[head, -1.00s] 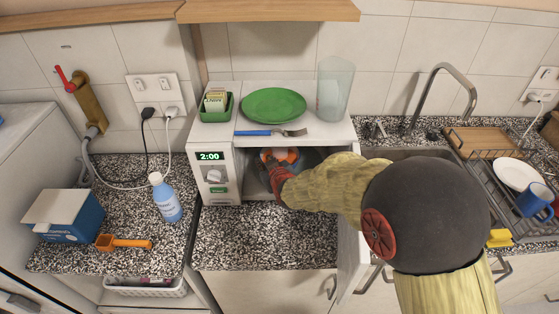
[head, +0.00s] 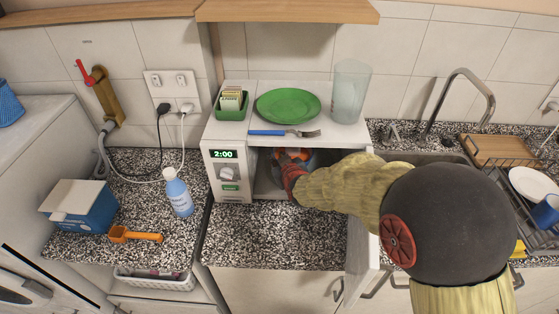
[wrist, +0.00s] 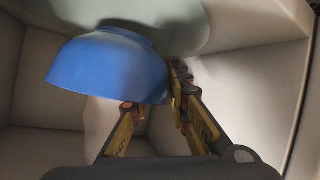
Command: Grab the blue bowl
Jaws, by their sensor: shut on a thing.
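The blue bowl (wrist: 112,68) fills the upper left of the wrist view, its rim edge toward my gripper. My gripper (wrist: 172,88) is shut on the rim of the bowl, one finger on each side of its wall; the contact is partly hidden by the bowl. In the head view my gripper (head: 292,157) is inside the open microwave (head: 228,180), and the bowl is mostly hidden there by my gripper and the shade.
On top are a green plate (head: 288,105), a fork (head: 285,132), a clear cup (head: 350,92) and a green holder (head: 231,105). The counter in front of the microwave is clear.

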